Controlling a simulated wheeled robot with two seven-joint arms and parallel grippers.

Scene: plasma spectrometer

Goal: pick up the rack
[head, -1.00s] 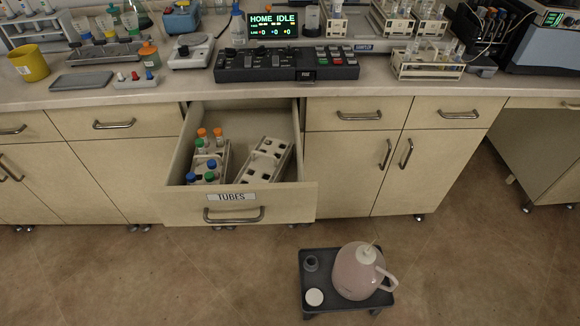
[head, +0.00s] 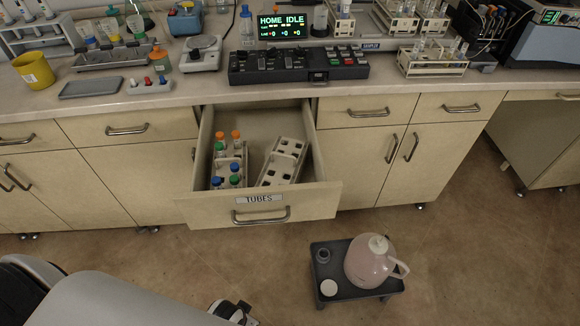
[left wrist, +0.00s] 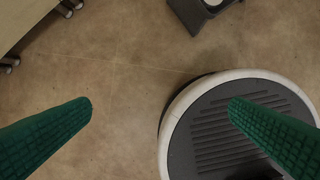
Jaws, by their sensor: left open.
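An open drawer labelled TUBES (head: 258,212) holds two pale racks. The left rack (head: 244,158) carries several tubes with orange, green and blue caps. The right rack (head: 284,163) shows empty square holes and lies at a slant inside the drawer. My left arm comes in at the lower left of the head view, well in front of and below the drawer. No rack shows in that view. My right gripper is not in view.
A low dark stand (head: 350,291) with a pinkish kettle (head: 368,262) is on the floor to the right of the drawer front. The bench top (head: 215,88) above holds instruments, tube racks and a yellow cup (head: 34,70). Floor between stand and cabinets is clear.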

